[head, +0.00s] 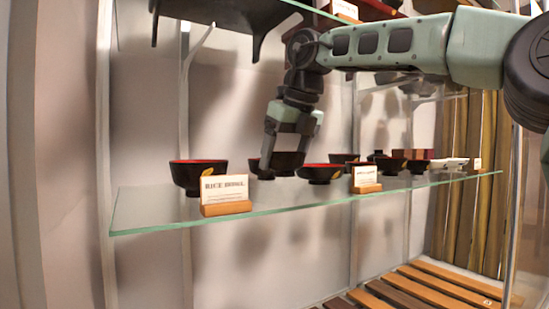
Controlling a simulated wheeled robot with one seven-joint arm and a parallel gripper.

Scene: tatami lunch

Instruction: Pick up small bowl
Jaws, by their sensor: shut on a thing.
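Small dark lacquered bowls stand in a row on a glass shelf (300,205) in the head view. My gripper (283,163) reaches down from above to a dark small bowl (286,168) near the middle of the row. Its fingers are closed on this bowl and partly cover it. More dark bowl surface (254,169) shows just left of the left finger; I cannot tell whether it is a separate bowl. I cannot make out whether the held bowl touches the glass.
A red-lined bowl (199,176) stands left, behind a "RICE BOWL" sign (225,194). Another red-lined bowl (320,173) and a second sign (366,178) stand close on the right, with several dishes beyond. An upper shelf hangs above. Wooden slats (440,285) lie below.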

